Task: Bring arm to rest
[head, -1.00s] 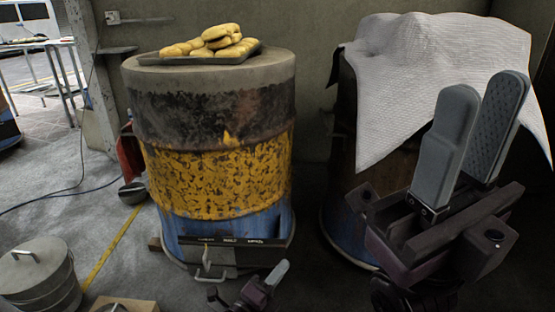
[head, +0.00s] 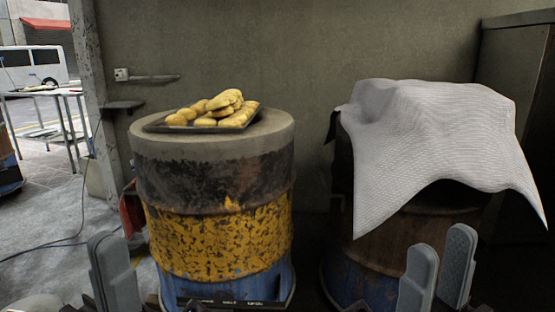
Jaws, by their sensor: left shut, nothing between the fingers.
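My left gripper (head: 115,262) is at the lower left, its grey fingers upright and together, with nothing between them. It appears in front and to the left of the yellow-banded barrel oven (head: 215,225). My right gripper (head: 444,258) is at the lower right, its two grey fingers pointing up, apart and empty. It appears in front of the second barrel (head: 375,235). The arms behind both grippers are mostly below the picture edge.
A dark tray (head: 158,126) with several bread pieces (head: 225,105) sits on the yellow-banded barrel. A white cloth (head: 430,140) drapes over the right barrel. A light table (head: 45,93) stands at the far left. A wall shelf (head: 150,78) is behind.

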